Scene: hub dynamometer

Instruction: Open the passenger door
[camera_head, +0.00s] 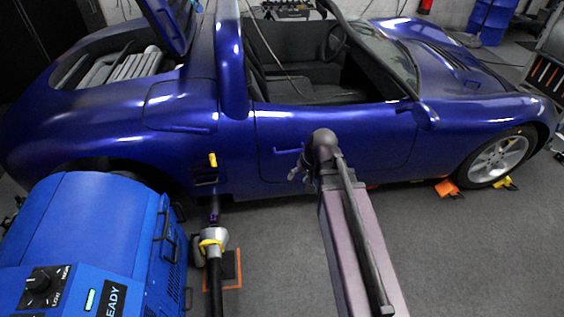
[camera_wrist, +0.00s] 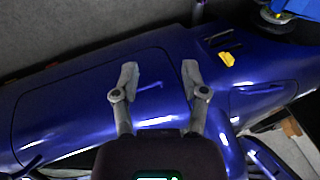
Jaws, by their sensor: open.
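The passenger door (camera_head: 350,140) of the blue open-top car is in its frame, its seams flush with the body. Its handle (camera_head: 288,151), a short blue bar, is near the door's rear edge. My gripper (camera_head: 300,172) is in front of the door, just right of and below the handle in the head view. In the wrist view my gripper (camera_wrist: 160,72) is open and empty. The handle (camera_wrist: 150,86) shows between its two fingers, nearer the left one. I cannot tell how far the fingers are from it. The door panel (camera_wrist: 85,105) fills the left there.
A blue machine (camera_head: 90,230) stands at the lower left. A hose with a yellow-collared nozzle (camera_head: 212,242) is beside it. An orange chock (camera_head: 446,188) and yellow chocks sit at the front wheel (camera_head: 497,158). The grey floor (camera_head: 440,260) at the right is clear.

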